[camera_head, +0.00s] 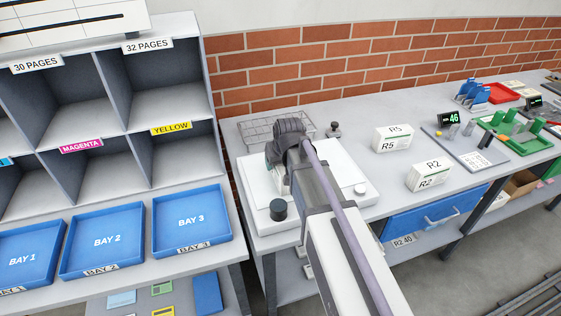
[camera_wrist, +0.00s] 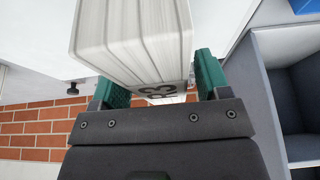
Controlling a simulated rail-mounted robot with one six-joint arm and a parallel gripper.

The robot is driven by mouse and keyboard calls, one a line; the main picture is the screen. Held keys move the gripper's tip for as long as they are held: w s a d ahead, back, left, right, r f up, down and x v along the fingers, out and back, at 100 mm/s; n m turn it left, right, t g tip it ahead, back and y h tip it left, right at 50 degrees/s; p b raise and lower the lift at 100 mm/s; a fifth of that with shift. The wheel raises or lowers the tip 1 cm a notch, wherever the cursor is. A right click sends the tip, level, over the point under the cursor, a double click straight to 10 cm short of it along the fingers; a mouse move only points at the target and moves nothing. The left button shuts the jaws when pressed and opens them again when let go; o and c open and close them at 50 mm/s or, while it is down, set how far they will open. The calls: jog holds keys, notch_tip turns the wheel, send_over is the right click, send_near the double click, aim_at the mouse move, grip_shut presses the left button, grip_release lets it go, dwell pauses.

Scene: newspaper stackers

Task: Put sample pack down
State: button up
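In the wrist view, a white sample pack (camera_wrist: 130,35) with layered page edges and an "R3" label is between the two green fingers of my gripper (camera_wrist: 161,80). The fingers lie along its two sides and look closed on it. The pack extends out past the top of the picture.
White packs R5 (camera_head: 393,138) and R2 (camera_head: 429,174) stand on the bench. A wire basket (camera_head: 262,129) is behind my wrist. Blue trays Bay 1 (camera_head: 25,258), Bay 2 (camera_head: 103,240) and Bay 3 (camera_head: 191,219) sit below a grey shelf rack (camera_head: 213,90) on the left.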

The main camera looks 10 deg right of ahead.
jog(key=shift+o, duration=0.2)
jog(key=shift+r, duration=0.25)
jog(key=p+v, duration=1.2)
jog(key=s+f+m+g, duration=0.1)
jog(key=s+g, duration=0.4)
jog(key=s, duration=1.1)
notch_tip(320, 180, down, 7)
jog(key=b, duration=0.6)
jog(key=shift+w+a+r+b, duration=0.2)
jog(key=shift+w+b, duration=0.15)
jog(key=shift+b, duration=0.05)
jog(key=shift+o, duration=0.4)
